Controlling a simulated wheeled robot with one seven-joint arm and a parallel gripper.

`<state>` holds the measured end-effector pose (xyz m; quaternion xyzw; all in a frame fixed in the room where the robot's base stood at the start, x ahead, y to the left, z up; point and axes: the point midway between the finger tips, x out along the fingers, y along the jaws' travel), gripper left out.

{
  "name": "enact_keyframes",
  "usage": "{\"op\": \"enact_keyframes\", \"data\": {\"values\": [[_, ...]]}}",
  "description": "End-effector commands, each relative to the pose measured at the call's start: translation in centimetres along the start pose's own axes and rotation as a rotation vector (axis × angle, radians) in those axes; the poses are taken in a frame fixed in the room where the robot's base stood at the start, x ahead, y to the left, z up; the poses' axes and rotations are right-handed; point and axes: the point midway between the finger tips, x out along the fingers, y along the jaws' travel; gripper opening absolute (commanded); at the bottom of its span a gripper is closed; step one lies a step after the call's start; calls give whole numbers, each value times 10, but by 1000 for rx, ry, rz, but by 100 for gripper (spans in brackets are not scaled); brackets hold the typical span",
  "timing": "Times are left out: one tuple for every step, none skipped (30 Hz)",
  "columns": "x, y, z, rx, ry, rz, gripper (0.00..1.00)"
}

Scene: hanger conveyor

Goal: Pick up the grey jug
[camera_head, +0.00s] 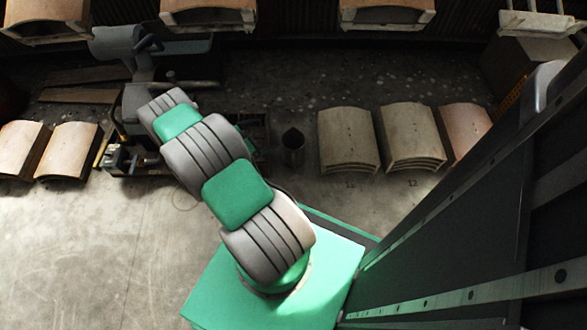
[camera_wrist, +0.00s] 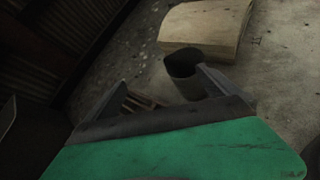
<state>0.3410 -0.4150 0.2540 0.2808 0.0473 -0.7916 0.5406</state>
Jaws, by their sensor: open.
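The grey jug (camera_head: 293,147) stands upright on the floor in the head view, just left of the stacked curved panels and right of my arm. In the wrist view the jug (camera_wrist: 184,70) is dark grey, with its open top facing the camera, and lies just beyond my fingers. My gripper (camera_wrist: 160,90) is open and empty, with its two fingers spread apart. The right finger overlaps the jug's lower right side in the picture; I cannot tell whether they touch. In the head view my arm hides the gripper.
Stacks of curved tan panels (camera_head: 348,140) stand right of the jug; one stack (camera_wrist: 205,25) shows close behind it in the wrist view. A dark machine (camera_head: 135,105) with a crate-like base stands at the left. Bare concrete floor lies in front.

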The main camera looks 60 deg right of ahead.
Motion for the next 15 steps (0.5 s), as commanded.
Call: {"op": "enact_keyframes", "data": {"values": [[34,-28,-30,-87,-45,-2,100],[44,-38,-34,-132,-68,1,100],[54,-49,-38,-182,-92,3,100],[60,-55,-40,-211,-106,4,100],[64,-59,-41,-232,-116,4,100],[68,-62,-42,-252,-125,5,100],[72,-64,-41,-259,-128,4,100],[76,-65,-40,-262,-130,3,100],[81,-64,-39,-264,-131,4,100],[85,-64,-38,-262,-130,3,100],[89,-64,-38,-261,-130,3,100],[95,-64,-37,-262,-130,2,100],[99,-63,-37,-261,-130,3,100],[104,-63,-37,-260,-130,3,100],[111,-63,-37,-260,-130,1,100]]}}
